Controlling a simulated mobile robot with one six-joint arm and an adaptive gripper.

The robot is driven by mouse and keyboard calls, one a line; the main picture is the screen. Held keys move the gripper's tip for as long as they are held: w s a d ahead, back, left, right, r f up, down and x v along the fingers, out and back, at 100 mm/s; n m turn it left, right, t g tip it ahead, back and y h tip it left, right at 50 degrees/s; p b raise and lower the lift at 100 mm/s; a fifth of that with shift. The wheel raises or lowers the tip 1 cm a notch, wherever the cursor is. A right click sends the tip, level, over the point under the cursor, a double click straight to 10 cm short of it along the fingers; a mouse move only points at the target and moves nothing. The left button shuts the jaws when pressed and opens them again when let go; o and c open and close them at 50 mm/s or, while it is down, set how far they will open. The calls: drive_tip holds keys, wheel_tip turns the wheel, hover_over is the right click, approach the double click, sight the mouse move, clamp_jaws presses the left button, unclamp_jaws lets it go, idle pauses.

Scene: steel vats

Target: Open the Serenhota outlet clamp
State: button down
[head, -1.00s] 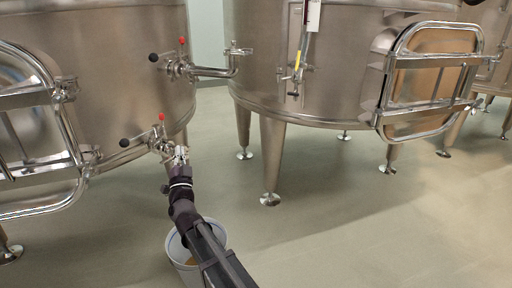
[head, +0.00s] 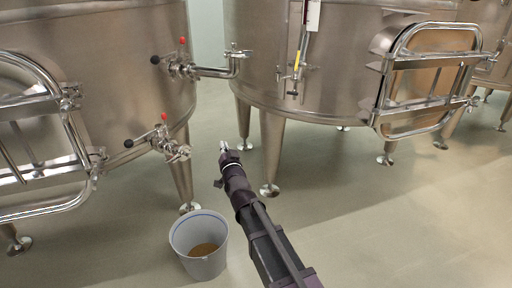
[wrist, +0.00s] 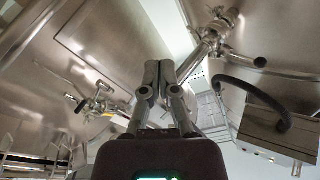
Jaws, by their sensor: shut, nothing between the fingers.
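The left steel vat (head: 110,60) carries two pipe fittings, each with a red knob and a black-knobbed handle. The lower outlet fitting (head: 172,150) points down and right, above a bucket; its clamp is too small to tell open from closed. The upper fitting (head: 180,66) has a bent pipe. No vat name is readable. My gripper (head: 224,147) is in free air right of the lower outlet, apart from it. In the wrist view my gripper (wrist: 160,68) has its fingers together and empty, with valve fittings to its left (wrist: 100,103) and upper right (wrist: 215,38).
A grey bucket (head: 204,264) with brown contents stands on the floor below the lower outlet, left of my arm. A second vat (head: 300,65) on legs stands at the right, with an open-framed hatch (head: 425,82). Floor at the right is clear.

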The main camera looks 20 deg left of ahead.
drive_tip(key=w+d+f+g+h+p, duration=0.1)
drive_tip(key=w+d+p, duration=0.3)
drive_tip(key=d, duration=0.6)
drive_tip(key=shift+f+n+g+h, duration=0.35)
drive_tip(key=shift+n+g+h, duration=0.05)
drive_tip(key=shift+g+h, duration=0.5)
drive_tip(key=s+a+f+m+g+y, duration=0.1)
drive_tip(key=s+a+m+g+y, duration=0.1)
drive_tip(key=s+a+m+g, duration=0.2)
drive_tip(key=s+a+f+m+g+y, duration=0.2)
drive_tip(key=s+a+m+g, duration=0.3)
drive_tip(key=s+a+m, duration=0.6)
drive_tip(key=shift+s+a+f+m+g+b, duration=0.25)
drive_tip(key=shift+s+m, duration=0.95)
drive_tip(key=shift+m, duration=3.3)
